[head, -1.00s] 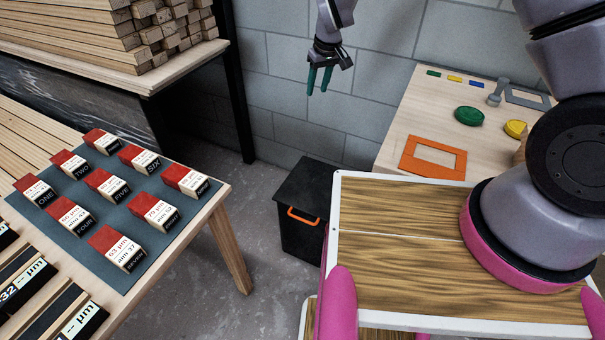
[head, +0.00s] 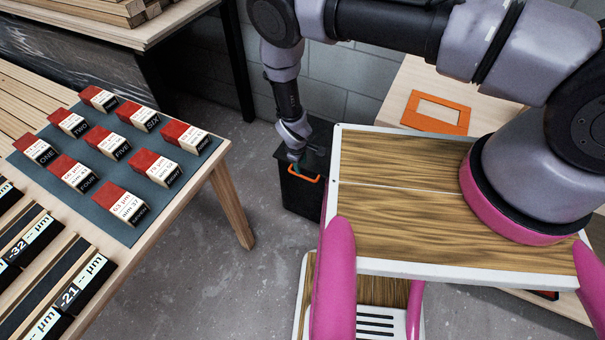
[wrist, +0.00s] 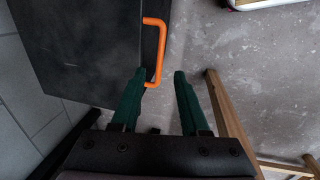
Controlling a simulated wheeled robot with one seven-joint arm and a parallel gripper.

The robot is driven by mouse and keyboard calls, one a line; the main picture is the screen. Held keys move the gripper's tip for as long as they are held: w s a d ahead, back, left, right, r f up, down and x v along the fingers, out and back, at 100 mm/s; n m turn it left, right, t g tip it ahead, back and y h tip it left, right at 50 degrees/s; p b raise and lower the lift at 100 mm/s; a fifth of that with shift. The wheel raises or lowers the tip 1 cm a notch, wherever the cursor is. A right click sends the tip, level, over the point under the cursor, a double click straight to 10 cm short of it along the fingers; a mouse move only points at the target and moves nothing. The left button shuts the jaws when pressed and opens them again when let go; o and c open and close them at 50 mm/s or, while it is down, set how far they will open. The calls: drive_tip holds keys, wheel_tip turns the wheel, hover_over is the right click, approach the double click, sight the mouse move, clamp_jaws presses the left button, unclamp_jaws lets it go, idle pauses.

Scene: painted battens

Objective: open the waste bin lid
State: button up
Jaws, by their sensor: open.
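The waste bin (head: 305,200) is a black box on the floor beside the wall, with its dark lid (wrist: 85,45) shut. An orange handle (head: 303,174) is on its front edge; it also shows in the wrist view (wrist: 160,50). My gripper (head: 296,158) is at the bin's front upper edge, near the handle. In the wrist view my gripper (wrist: 163,75) is open with two green fingers. The handle's near end lies by the left fingertip, partly between the fingers. I cannot tell whether they touch.
A table with a grey mat (head: 95,195) and several labelled battens stands at left; its leg (head: 232,205) is near the bin. My wood-topped base is at right. A bench with an orange frame (head: 436,112) stands behind. Concrete floor (head: 215,290) is clear between.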

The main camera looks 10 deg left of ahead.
sight(303, 177)
drive_tip(key=f, duration=0.2)
drive_tip(key=w+f, duration=0.1)
drive_tip(key=f, duration=0.4)
drive_tip(key=shift+w+d+f, duration=0.2)
drive_tip(key=shift+d+f, duration=0.05)
drive_tip(key=shift+f, duration=0.1)
clamp_jaws()
idle(1.0)
